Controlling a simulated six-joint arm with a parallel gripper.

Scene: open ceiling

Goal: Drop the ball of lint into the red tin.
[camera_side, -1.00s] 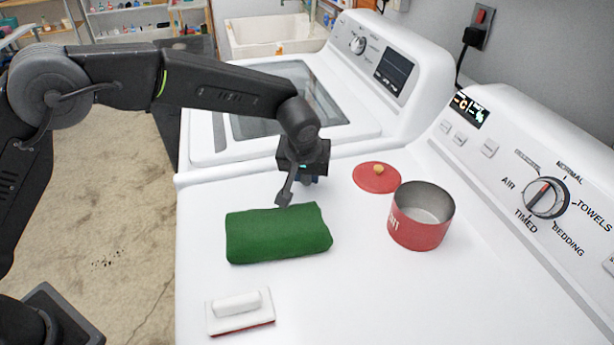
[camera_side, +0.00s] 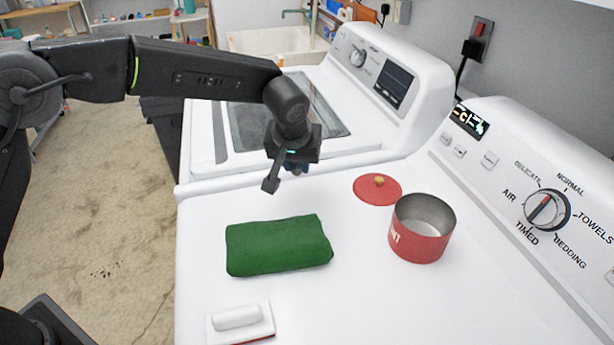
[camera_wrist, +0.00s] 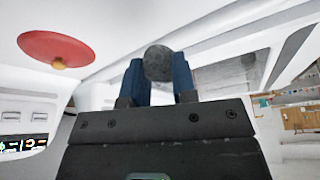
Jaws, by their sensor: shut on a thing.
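My gripper (camera_side: 292,167) is in the air above the white dryer top, behind the green towel and left of the red tin. In the wrist view its blue fingers (camera_wrist: 158,82) are shut on a grey ball of lint (camera_wrist: 158,63). In the side view the ball is hidden behind the gripper. The red tin (camera_side: 418,243) stands open and upright on the dryer top at the right, and its visible inside looks empty. Its red lid (camera_side: 377,189) lies flat behind it, and it also shows in the wrist view (camera_wrist: 55,46).
A folded green towel (camera_side: 278,246) lies on the dryer top (camera_side: 345,300). A white brush-like block with a red base (camera_side: 240,322) lies at the front left. The control panel (camera_side: 545,210) rises along the right. The surface between towel and tin is clear.

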